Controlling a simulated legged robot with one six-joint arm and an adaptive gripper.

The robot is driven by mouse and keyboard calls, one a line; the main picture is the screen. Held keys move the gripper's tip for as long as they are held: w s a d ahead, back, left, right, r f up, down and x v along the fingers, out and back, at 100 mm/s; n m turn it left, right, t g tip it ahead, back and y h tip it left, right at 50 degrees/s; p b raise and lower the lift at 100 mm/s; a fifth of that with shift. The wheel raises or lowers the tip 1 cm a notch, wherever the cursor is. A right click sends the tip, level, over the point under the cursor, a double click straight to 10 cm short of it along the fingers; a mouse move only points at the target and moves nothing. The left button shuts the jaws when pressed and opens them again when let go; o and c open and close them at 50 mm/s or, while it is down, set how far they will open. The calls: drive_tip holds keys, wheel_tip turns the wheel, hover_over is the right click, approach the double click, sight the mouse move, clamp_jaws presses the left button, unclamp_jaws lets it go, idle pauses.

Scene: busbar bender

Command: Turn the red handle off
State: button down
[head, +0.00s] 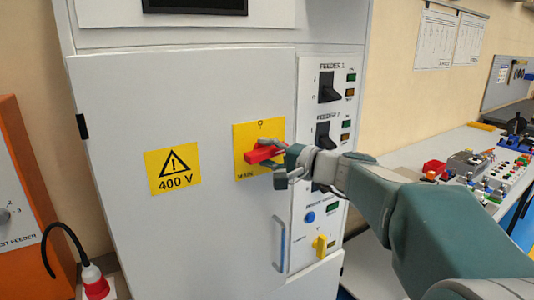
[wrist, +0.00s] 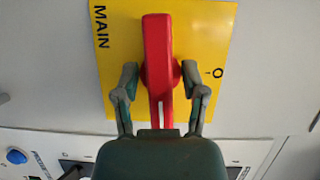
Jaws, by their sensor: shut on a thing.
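The red handle (head: 262,154) sits on a yellow plate (head: 241,137) marked MAIN on the grey cabinet door. It lies about level, its free end to the left, while the O mark is at the plate's top. My gripper (head: 281,163) is shut on the handle, one finger above and one below. In the wrist view the red handle (wrist: 157,40) runs upright between the fingers of my gripper (wrist: 160,78). The O mark is to its right there and MAIN to its left. My gripper's palm hides the handle's near end.
A 400 V warning sign (head: 173,170) is left on the door. A feeder panel (head: 312,85) with black switches and a yellow knob (head: 320,245) is right, partly behind my arm. A grey door handle (head: 280,243) stands below my gripper. A workbench (head: 425,153) is at right.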

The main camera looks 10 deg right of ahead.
drive_tip(key=n+g+h, duration=0.1)
drive_tip(key=n, duration=0.2)
drive_tip(key=shift+f, duration=0.2)
drive_tip(key=n+h, duration=0.2)
drive_tip(key=n, duration=0.1)
drive_tip(key=shift+n, duration=0.4)
drive_tip(key=n+h, duration=0.2)
drive_tip(key=n, duration=0.1)
drive_tip(key=shift+f+n+h, duration=0.1)
drive_tip(key=shift+n+h, duration=0.9)
drive_tip(key=shift+n, duration=0.4)
drive_tip(key=c, duration=0.5)
unclamp_jaws()
